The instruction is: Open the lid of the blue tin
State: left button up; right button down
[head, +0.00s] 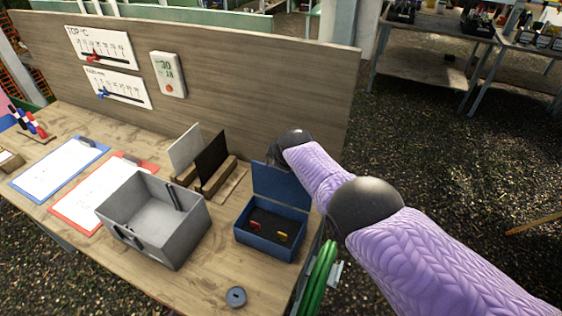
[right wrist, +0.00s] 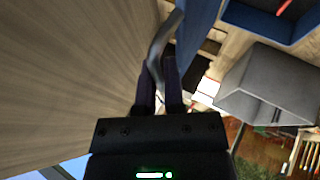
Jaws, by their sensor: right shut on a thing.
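The blue tin (head: 262,244) stands at the right end of the workbench. Its lid (head: 280,190) is up, roughly upright at the back edge, so the dark inside shows with a small red piece (head: 255,226) and a small yellow piece (head: 284,237). My right arm reaches in from the right, and its hand is behind the lid, mostly hidden in the head view. In the right wrist view my right gripper (right wrist: 160,85) is shut on a curved grey handle (right wrist: 161,42) beside the blue lid (right wrist: 197,32). My left gripper is in neither view.
A grey open box (head: 152,235) stands left of the tin. Dark and white panels in a wooden rack (head: 213,182) stand behind it. A wooden back wall (head: 230,90) closes the bench's rear. A dark round piece (head: 236,297) lies near the front; a green coil (head: 319,275) hangs at the right.

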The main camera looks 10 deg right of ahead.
jog(key=shift+f, duration=0.1)
jog(key=c, duration=0.7)
grip_release()
jog(key=shift+s, duration=0.1)
jog(key=p+v, duration=1)
jog(key=p, duration=0.6)
